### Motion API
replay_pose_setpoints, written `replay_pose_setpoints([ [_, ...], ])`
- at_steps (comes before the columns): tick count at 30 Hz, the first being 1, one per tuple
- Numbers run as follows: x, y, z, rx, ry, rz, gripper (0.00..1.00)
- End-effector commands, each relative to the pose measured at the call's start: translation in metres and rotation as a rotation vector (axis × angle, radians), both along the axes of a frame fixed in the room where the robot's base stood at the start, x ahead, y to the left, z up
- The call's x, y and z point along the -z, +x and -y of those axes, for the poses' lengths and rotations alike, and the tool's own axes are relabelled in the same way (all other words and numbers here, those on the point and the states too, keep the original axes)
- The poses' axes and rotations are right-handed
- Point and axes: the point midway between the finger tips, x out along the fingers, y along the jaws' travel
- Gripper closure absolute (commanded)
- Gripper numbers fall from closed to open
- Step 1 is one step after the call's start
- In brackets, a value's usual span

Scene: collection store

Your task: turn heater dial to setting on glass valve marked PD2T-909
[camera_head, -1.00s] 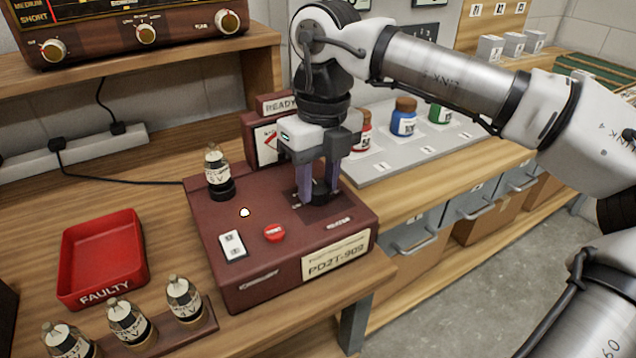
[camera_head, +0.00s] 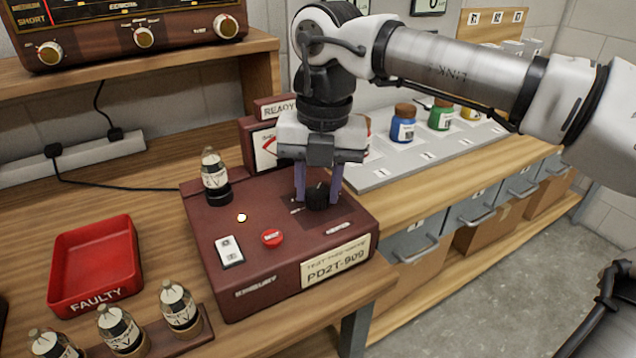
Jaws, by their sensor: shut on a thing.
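The maroon tester box (camera_head: 275,290) stands on the wooden bench, with a label reading PD2T-909 (camera_head: 335,272) on its front. A black dial (camera_head: 317,195) sits on its top at the right. My gripper (camera_head: 318,190) points down over the box and is shut on the dial, one finger on each side. The dial's scale marks are mostly hidden or too small to read. A glass valve (camera_head: 214,177) stands upright in a black socket at the box's back left.
A red button (camera_head: 272,237), a white switch plate (camera_head: 230,251) and a small lit lamp (camera_head: 241,217) are on the box top. A red FAULTY tray (camera_head: 97,308) lies left, empty. Several valves (camera_head: 180,307) stand in a front rack. Bottles (camera_head: 402,124) stand on a grey shelf behind right.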

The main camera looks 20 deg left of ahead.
Motion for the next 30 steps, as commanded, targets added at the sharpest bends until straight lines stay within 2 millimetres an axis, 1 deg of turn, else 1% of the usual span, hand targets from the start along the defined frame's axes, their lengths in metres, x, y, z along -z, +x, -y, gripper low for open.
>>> replay_pose_setpoints([
  [16,-0.0006,0.0000,-0.0003,0.022,0.001,0.000,0.89],
  [17,-0.0006,0.0000,-0.0002,0.022,0.002,0.001,0.63],
  [21,-0.0005,-0.0001,-0.0002,0.021,0.001,0.000,0.45],
  [30,-0.0016,0.0001,0.0000,0.021,0.000,0.001,0.45],
])
